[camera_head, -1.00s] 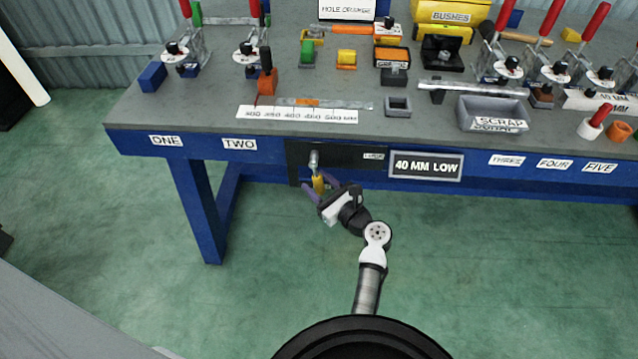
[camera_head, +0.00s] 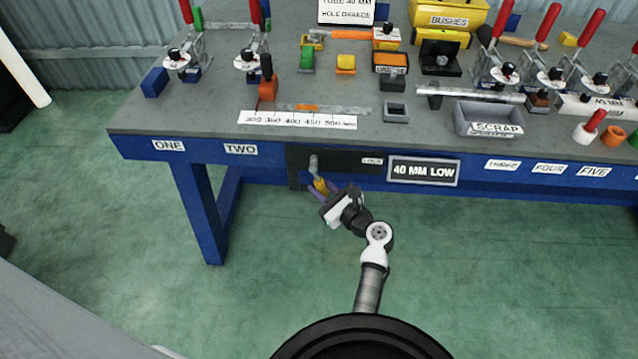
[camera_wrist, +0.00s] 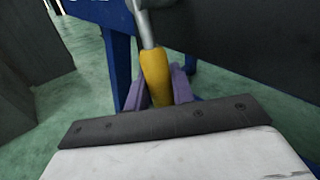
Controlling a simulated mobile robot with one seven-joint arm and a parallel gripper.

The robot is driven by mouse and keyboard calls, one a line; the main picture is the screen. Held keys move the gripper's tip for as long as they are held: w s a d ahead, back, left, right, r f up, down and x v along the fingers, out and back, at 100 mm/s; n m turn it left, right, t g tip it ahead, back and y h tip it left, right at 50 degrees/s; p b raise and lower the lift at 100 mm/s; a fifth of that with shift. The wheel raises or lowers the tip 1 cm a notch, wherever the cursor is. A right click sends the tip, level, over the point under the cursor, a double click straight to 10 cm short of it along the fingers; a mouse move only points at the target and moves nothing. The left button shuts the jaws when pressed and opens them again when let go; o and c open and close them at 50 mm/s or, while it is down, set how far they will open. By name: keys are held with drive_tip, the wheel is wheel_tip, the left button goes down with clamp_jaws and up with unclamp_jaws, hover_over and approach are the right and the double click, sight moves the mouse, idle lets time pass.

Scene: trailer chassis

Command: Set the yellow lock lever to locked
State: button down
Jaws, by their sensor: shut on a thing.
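The yellow lock lever (camera_head: 320,185) hangs from a grey metal pivot (camera_head: 314,165) on a dark plate (camera_head: 338,158) on the bench's front edge. It points down and tilts slightly to the right in the head view. My gripper (camera_head: 320,189) is shut on the lever's yellow grip from below. In the wrist view the yellow lever (camera_wrist: 155,72) stands between my two purple fingers (camera_wrist: 160,92), with its grey shank running up out of frame. The small label (camera_head: 372,160) on the plate, right of the pivot, is too small to read surely.
The blue bench front (camera_head: 270,170) is just above and behind my gripper. A blue bench leg (camera_head: 200,210) stands to the left. The green floor below is clear.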

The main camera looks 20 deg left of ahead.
drive_tip(key=p, duration=0.2)
drive_tip(key=d+r+n+h+p, duration=0.1)
drive_tip(key=p, duration=0.1)
drive_tip(key=shift+w+d+r+n+g+h+p, duration=0.15)
drive_tip(key=shift+w+d+n+g+h+p, duration=0.1)
drive_tip(key=shift+d+n+g+h+p, duration=0.05)
drive_tip(key=shift+d+f+h+p, duration=0.2)
drive_tip(key=shift+h+p, duration=0.2)
drive_tip(key=c, duration=1.2)
unclamp_jaws()
